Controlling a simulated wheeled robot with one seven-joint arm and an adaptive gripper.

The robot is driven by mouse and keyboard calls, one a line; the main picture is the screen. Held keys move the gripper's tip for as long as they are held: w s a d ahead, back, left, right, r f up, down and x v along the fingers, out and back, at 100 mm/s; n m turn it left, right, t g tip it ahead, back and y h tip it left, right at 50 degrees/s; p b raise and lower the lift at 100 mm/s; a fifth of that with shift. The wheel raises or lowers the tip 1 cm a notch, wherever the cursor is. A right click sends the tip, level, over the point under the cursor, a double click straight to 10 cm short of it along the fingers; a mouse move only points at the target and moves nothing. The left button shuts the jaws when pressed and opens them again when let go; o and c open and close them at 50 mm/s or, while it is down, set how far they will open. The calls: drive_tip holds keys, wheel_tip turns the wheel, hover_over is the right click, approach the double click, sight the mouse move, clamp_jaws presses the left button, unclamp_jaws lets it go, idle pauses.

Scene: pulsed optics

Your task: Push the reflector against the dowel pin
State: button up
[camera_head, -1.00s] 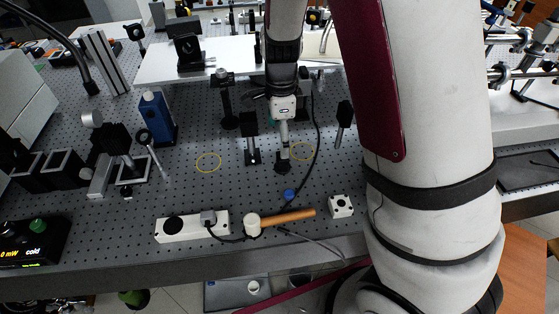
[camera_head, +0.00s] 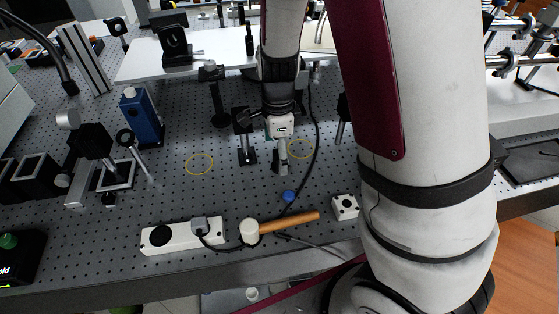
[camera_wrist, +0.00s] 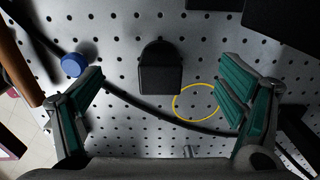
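A small black block with a rounded top (camera_wrist: 160,68), which looks like the reflector, stands on the perforated table between my fingers in the wrist view. Clear gaps separate it from both green-padded fingers. My gripper (camera_wrist: 163,84) is open and empty. In the head view my gripper (camera_head: 280,158) hangs low over the table, hiding most of this block. A small shiny upright piece (camera_wrist: 188,151) at the lower middle of the wrist view may be the dowel pin; I cannot be sure. It is apart from the block. I cannot make out the pin in the head view.
A yellow ring (camera_wrist: 195,102) and a black cable (camera_wrist: 135,105) lie near the block. A blue cap (camera_wrist: 73,64) is beside the left finger. A black post mount (camera_head: 246,150) stands close left of my gripper. A mallet (camera_head: 290,222) and a power strip (camera_head: 180,238) lie in front.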

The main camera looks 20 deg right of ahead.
clamp_jaws()
drive_tip(key=shift+s+a+p, duration=0.25)
drive_tip(key=shift+s+p, duration=0.35)
drive_tip(key=shift+s, duration=0.65)
drive_tip(key=shift+s+a+p, duration=0.25)
drive_tip(key=shift+s+p, duration=0.35)
drive_tip(key=shift+s, duration=0.6)
drive_tip(key=shift+s+a+p, duration=0.15)
drive_tip(key=shift+s+p, duration=0.45)
drive_tip(key=shift+s, duration=0.15)
drive_tip(key=c, duration=0.6)
unclamp_jaws()
drive_tip(key=shift+o, duration=0.2)
drive_tip(key=shift+w, duration=0.1)
